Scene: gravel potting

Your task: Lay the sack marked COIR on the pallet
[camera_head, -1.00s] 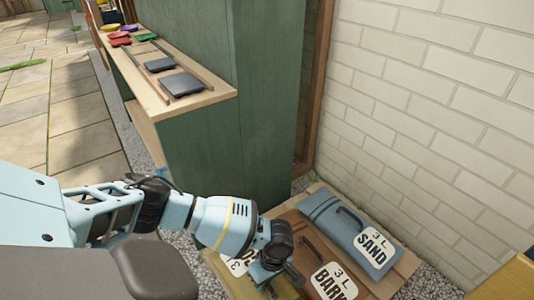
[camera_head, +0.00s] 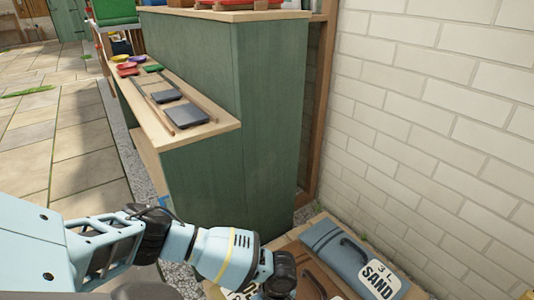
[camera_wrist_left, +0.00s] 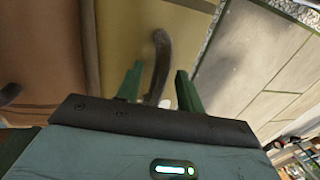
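An olive-tan sack with a dark handle (camera_wrist_left: 160,55) fills the middle of the left wrist view. In the head view only part of its white label (camera_head: 238,292) shows below my arm; its name cannot be read fully. My left gripper (camera_wrist_left: 158,82) has its green fingers apart, one on each side of the handle; I see no grip on it. In the head view the gripper is hidden below my left wrist. The wooden pallet (camera_head: 319,218) shows at the lower right, under the sacks. My right gripper is not in view.
A blue-grey SAND sack (camera_head: 326,243) and a brown sack (camera_head: 312,279) lie side by side on the pallet. A brick wall (camera_head: 430,130) stands close on the right. A green cabinet (camera_head: 265,110) with a wooden bench (camera_head: 222,125) stands behind. Gravel surrounds the pallet.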

